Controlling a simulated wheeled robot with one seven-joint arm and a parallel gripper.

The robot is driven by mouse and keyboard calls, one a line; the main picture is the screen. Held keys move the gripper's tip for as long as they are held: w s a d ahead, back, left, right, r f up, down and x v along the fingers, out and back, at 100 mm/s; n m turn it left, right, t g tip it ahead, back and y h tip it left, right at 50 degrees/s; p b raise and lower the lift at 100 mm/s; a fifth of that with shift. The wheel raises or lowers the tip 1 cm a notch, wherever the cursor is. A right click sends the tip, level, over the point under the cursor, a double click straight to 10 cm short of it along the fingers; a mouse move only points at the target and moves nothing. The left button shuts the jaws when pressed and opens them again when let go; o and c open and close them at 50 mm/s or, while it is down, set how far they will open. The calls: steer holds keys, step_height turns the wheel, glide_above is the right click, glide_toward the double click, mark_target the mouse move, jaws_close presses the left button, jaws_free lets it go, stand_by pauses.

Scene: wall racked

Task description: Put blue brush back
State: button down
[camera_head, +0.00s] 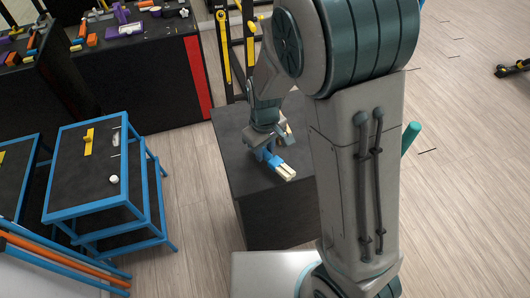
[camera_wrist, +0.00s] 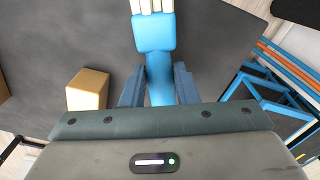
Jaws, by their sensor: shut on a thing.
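The blue brush (camera_wrist: 154,33) has a blue handle and head with pale bristles. My gripper (camera_wrist: 159,88) is shut on its handle, one finger on each side, in the wrist view. The bristles point away from the gripper, to the top of that view. In the head view the brush (camera_head: 275,162) shows at the end of my gripper (camera_head: 266,151), over the top of a dark box-shaped table (camera_head: 241,165). I cannot tell whether the brush touches the surface. Part of the table is hidden behind my arm.
A tan block (camera_wrist: 88,89) sits on the dark surface beside my gripper. A blue-framed table (camera_head: 75,193) with a yellow item (camera_head: 89,142) stands at left. Dark counters (camera_head: 143,75) with many tools are at the back left. A black-and-yellow rack (camera_head: 224,48) stands behind the table.

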steer(key=shift+w+f, duration=0.1)
steer(key=shift+f, duration=1.05)
steer(key=c, duration=1.1)
jaws_free()
steer(key=shift+f, duration=0.3)
